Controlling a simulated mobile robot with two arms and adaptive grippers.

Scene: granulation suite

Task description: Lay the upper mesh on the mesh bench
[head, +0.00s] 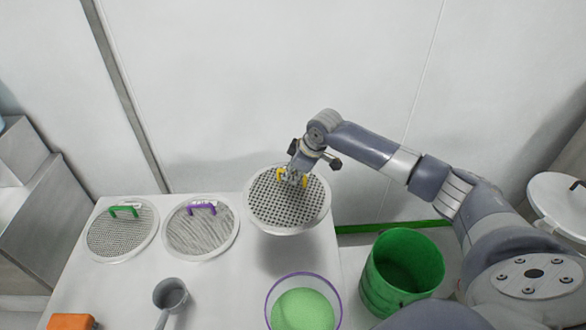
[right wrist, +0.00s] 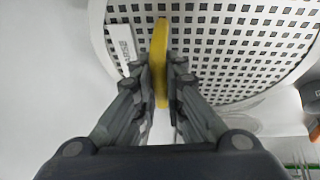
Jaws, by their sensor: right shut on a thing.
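A round mesh (head: 285,208) with coarse square holes, a white rim and a yellow handle is held above the right end of the white bench (head: 225,285). A shadow lies on the bench below it. My right gripper (head: 292,178) is shut on the yellow handle, which runs between its fingers in the right wrist view (right wrist: 160,60). A white label (right wrist: 124,48) sits beside the handle. Two more round meshes lie on the bench to the left, one with a green handle (head: 124,210) and one with a purple handle (head: 202,208). My left gripper is not in view.
A grey scoop (head: 170,295), an orange block (head: 72,321) and a purple-rimmed bowl of green powder (head: 303,308) are at the front of the bench. A green bucket (head: 402,270) stands to the right. A wall is close behind.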

